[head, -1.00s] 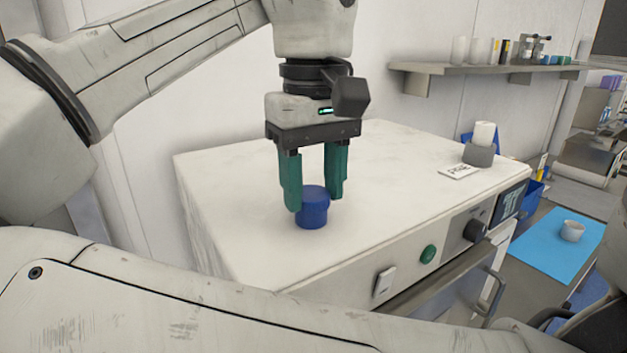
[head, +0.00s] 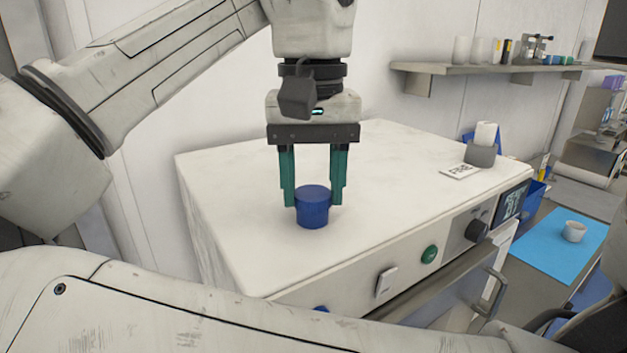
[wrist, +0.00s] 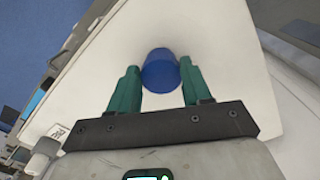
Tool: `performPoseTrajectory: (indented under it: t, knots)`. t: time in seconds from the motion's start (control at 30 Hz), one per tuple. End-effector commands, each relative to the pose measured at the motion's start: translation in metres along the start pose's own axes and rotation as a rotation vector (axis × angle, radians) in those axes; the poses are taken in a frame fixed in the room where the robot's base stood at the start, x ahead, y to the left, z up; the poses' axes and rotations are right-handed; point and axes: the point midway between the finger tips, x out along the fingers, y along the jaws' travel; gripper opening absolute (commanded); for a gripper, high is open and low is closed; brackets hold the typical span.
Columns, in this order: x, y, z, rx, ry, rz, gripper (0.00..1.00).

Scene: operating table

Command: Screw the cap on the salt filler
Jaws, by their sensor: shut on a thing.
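A blue round cap (head: 313,207) stands upright on the white top of a boxy appliance (head: 240,185), near its front left. My gripper (head: 314,203) points straight down from above, its two green fingers shut on the cap's sides. In the wrist view the cap (wrist: 160,70) sits between the fingertips (wrist: 158,72). No separate salt filler opening shows; whatever is under the cap is hidden by it.
A grey holder with a white roll (head: 481,153) and a small white label card (head: 460,171) stand at the top's right end. The front panel has a green button (head: 429,254) and a dark knob (head: 476,231). The top around the cap is clear.

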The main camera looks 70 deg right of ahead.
Motion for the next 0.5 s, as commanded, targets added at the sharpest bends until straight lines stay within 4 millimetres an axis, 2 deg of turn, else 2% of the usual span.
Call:
performPoseTrajectory:
  t: [0.2, 0.5]
  knots:
    - [-0.0001, -0.0013, 0.0000, 0.145, 0.000, 0.000, 0.17]
    - [-0.0002, -0.0015, -0.0001, 0.173, 0.000, 0.000, 0.17]
